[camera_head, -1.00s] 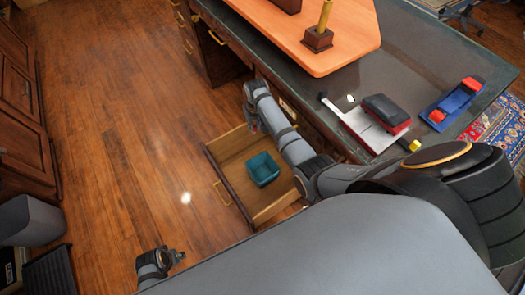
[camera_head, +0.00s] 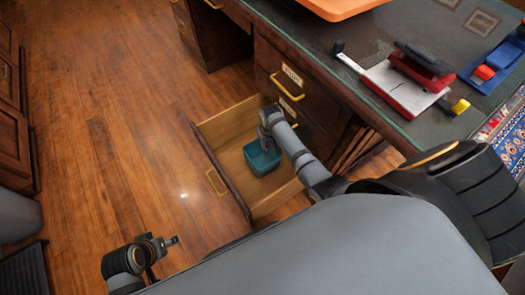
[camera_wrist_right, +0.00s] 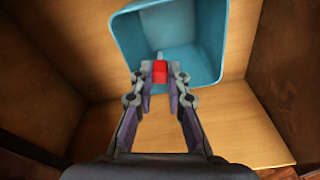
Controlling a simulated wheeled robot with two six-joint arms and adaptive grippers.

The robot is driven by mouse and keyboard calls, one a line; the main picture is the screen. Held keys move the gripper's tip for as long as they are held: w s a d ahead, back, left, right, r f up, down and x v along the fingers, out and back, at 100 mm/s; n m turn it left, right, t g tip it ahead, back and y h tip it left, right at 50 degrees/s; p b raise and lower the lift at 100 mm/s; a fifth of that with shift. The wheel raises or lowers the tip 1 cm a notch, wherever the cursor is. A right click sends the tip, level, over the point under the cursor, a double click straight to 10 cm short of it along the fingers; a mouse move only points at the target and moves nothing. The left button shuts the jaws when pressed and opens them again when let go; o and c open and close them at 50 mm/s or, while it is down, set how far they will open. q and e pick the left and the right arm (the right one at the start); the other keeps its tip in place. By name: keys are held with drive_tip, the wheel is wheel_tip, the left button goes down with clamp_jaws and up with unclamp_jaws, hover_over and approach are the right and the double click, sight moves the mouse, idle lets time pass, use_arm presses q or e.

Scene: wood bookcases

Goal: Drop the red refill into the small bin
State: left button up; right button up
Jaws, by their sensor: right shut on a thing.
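The red refill (camera_wrist_right: 160,72) shows in the right wrist view, pinched between the fingertips of my right gripper (camera_wrist_right: 158,80). The small bin (camera_wrist_right: 205,20) is teal and open-topped, and the refill shows against its inside. In the head view the small bin (camera_head: 262,162) stands in the open drawer (camera_head: 240,203). My right gripper (camera_head: 266,138) reaches down over the bin there, and its fingertips and the refill are hard to make out. My left gripper (camera_head: 165,244) is at the lower left over the floor, well apart from the drawer; its jaws are too small to judge.
The desk (camera_head: 390,50) stands at the upper right above the drawer. The wooden floor (camera_head: 110,130) to the left is clear.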

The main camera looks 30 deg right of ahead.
drive_tip(key=shift+f+b, duration=0.8)
drive_tip(key=shift+f, duration=0.25)
use_arm(q)
drive_tip(key=f, duration=0.1)
drive_tip(key=f+t, duration=0.1)
drive_tip(key=d, duration=0.1)
drive_tip(key=shift+w+f+t+h, duration=0.3)
drive_tip(key=shift+w+f, duration=0.1)
use_arm(e)
drive_tip(key=o, duration=0.8)
drive_tip(key=shift+r, duration=0.1)
drive_tip(key=r, duration=0.4)
drive_tip(key=s+r, duration=0.1)
drive_tip(key=r, duration=0.6)
drive_tip(key=shift+s+a+r, duration=0.1)
drive_tip(key=shift+s+r, duration=0.15)
drive_tip(key=shift+r, duration=0.15)
